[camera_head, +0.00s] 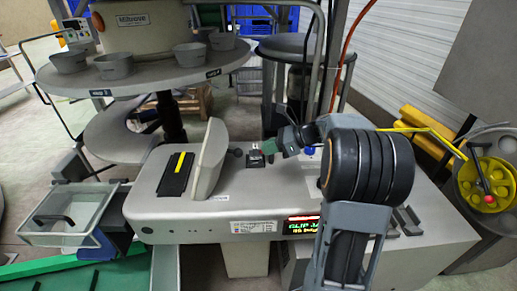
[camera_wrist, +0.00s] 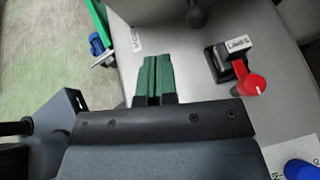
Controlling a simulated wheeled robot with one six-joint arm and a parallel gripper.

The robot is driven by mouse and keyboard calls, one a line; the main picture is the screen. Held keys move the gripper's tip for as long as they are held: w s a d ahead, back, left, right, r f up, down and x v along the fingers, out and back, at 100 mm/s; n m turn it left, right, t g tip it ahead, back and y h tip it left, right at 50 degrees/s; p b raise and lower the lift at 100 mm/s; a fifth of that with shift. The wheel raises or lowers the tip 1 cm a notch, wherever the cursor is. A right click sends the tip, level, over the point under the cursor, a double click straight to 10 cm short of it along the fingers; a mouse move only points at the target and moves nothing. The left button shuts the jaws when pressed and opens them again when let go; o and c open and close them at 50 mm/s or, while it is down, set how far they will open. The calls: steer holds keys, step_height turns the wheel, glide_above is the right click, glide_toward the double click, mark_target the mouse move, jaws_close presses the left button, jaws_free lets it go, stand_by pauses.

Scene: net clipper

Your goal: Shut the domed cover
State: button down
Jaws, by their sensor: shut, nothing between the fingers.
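The domed cover (camera_head: 209,158) is a light grey lid standing raised and nearly upright on the clipper machine (camera_head: 255,196). A black ball knob (camera_head: 238,152) sticks out from its right side. To the cover's left, a black plate with a yellow strip (camera_head: 177,174) lies uncovered. My gripper (camera_head: 268,146) is above the machine, to the right of the cover and knob, with its green fingers shut and empty. In the wrist view the green fingertips (camera_wrist: 156,62) point up the picture, the knob (camera_wrist: 197,15) is up and right of them, and part of the cover shows at the top edge.
A small black switch block with a red knob (camera_wrist: 249,84) sits on the machine near my fingers. A blue button (camera_wrist: 300,171) is at the lower right. A round table with grey cups (camera_head: 160,75) stands behind. A grey bin (camera_head: 66,215) is at the left.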

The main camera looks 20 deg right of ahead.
mark_target(221, 159)
steer(key=a+r+p+x, duration=0.1)
steer(key=r+x, duration=0.1)
steer(key=x, duration=0.9)
steer(key=shift+w+r+p, duration=0.2)
steer(key=shift+w+p, duration=0.1)
steer(key=shift+p, duration=0.05)
steer(key=shift+a, duration=0.1)
steer(key=shift+r, duration=0.1)
